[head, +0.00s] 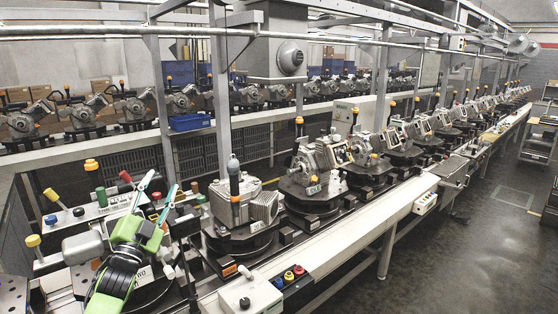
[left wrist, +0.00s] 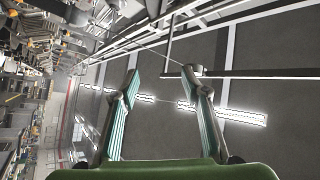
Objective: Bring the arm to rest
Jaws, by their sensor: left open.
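My left arm (head: 120,270), green and black, reaches up from the bottom left of the head view. My left gripper (head: 157,189) points upward with its two teal-lined fingers apart. It stands in front of the nearest fixture at the left end of the line; I cannot tell its exact distance from it. In the left wrist view the gripper (left wrist: 161,75) is open, with nothing between the fingers. That view looks towards the ceiling and its strip lights. My right gripper is not in view.
A conveyor carries a row of fixtures with grey housings (head: 315,165) into the distance. Nearby are a control box (head: 250,297) with coloured buttons, yellow and red knobs (head: 50,194), and an upright post (head: 221,95). A second line runs behind. The floor (head: 450,265) at right is clear.

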